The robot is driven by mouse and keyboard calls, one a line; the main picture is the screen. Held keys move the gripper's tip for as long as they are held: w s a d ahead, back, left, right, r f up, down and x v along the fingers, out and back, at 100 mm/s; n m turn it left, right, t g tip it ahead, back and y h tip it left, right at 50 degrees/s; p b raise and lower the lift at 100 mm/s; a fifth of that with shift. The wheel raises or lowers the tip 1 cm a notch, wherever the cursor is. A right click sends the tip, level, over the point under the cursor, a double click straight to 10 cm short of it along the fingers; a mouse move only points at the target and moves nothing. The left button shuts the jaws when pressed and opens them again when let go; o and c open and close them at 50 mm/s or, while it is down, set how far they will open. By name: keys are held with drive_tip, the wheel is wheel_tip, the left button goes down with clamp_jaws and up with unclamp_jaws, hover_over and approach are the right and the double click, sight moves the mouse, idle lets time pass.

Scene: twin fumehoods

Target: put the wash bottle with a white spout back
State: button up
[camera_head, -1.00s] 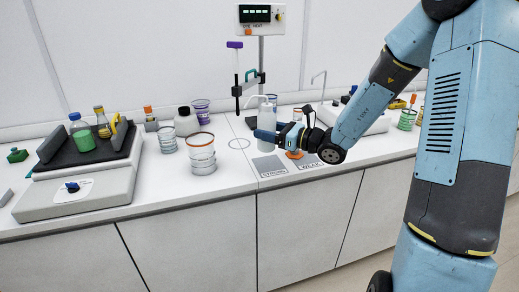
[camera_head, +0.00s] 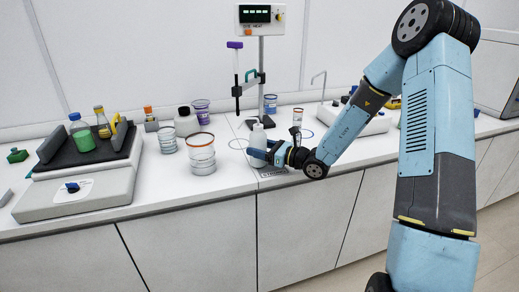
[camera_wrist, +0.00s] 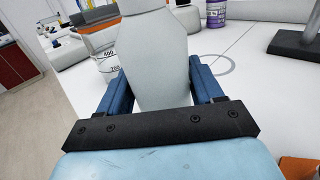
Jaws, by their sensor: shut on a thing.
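The wash bottle (camera_head: 258,136) is a pale white bottle near the middle of the bench in the head view. It fills the middle of the wrist view (camera_wrist: 152,60), upright or nearly so, with its top cut off by the frame. Its white spout cannot be made out clearly now. My gripper (camera_head: 260,154) is shut on its body, with a blue finger on each side in the wrist view (camera_wrist: 160,88). A thin ring marking (camera_head: 232,144) lies on the bench just left of the bottle. I cannot tell whether the base touches the bench.
The clamp stand (camera_head: 261,90) rises behind my gripper.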

drive_tip(key=shift+f, duration=0.15)
drive_tip(key=o, duration=0.7)
drive_tip(key=v, duration=1.2)
drive_tip(key=s+a+r+n+g+h, duration=0.1)
drive_tip(key=s+r+n+g+h, duration=0.3)
drive_tip(key=s+n, duration=0.35)
drive_tip(key=s+a+r+n+g+h, duration=0.2)
drive_tip(key=s+r+n+g, duration=0.3)
drive_tip(key=s+n, duration=0.3)
drive_tip(key=s+d+r+n+t+h, duration=0.5)
drive_tip(key=s+d+r+n+h, duration=0.3)
drive_tip(key=s+d+r, duration=0.3)
drive_tip(key=shift+s+d+r+t+h, duration=0.25)
drive_tip(key=shift+s+d+t+h, duration=0.15)
drive_tip(key=shift+s+d+h, duration=0.7)
